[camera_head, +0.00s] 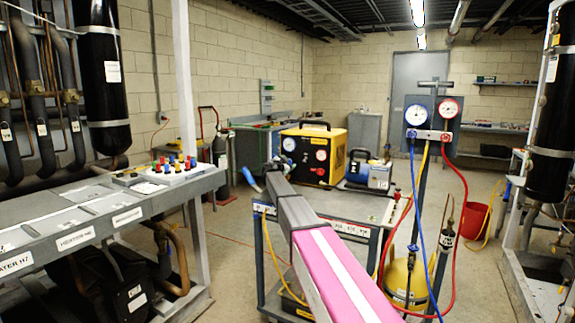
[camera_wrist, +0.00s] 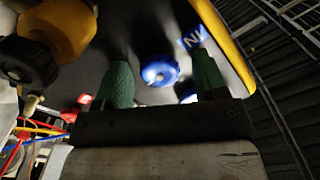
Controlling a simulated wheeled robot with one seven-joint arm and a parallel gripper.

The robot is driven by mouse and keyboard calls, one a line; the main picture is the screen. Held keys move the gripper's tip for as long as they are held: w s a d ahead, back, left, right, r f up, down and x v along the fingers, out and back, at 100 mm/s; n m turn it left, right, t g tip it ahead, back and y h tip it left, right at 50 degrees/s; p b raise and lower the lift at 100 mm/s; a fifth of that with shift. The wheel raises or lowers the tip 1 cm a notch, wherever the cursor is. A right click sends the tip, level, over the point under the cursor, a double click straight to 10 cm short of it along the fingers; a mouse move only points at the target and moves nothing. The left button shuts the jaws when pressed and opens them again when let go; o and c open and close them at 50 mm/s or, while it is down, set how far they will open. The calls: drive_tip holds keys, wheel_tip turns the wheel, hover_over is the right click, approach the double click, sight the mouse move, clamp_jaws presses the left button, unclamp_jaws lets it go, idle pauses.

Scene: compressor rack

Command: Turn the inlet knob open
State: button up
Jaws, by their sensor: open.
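In the wrist view a round blue knob (camera_wrist: 160,72) sits on a black panel, beside a blue label reading "IN" (camera_wrist: 193,40). My gripper (camera_wrist: 162,80) is open, with a green finger on either side of the knob in the picture. The knob appears beyond the fingertips; contact cannot be made out. A second blue and white part (camera_wrist: 188,95) is partly hidden by the right finger. In the head view my arm hides the machine's lower left.
A blue and grey pump (camera_head: 370,173) stands right of the machine. A gauge manifold (camera_head: 430,135) with red, blue and yellow hoses hangs right of my arm. A black knob (camera_wrist: 28,62) on a yellow body is at the wrist view's left. A grey bench (camera_head: 110,205) stands left.

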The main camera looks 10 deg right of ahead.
drive_tip(key=shift+w+d, duration=0.1)
drive_tip(key=c, duration=0.9)
drive_tip(key=shift+n, duration=0.3)
drive_tip(key=n, duration=0.3)
drive_tip(key=shift+n, duration=0.3)
drive_tip(key=n, duration=0.4)
drive_tip(key=shift+n, duration=0.3)
drive_tip(key=n, duration=0.4)
drive_tip(key=shift+d+n, duration=0.1)
drive_tip(key=shift+n, duration=1.8)
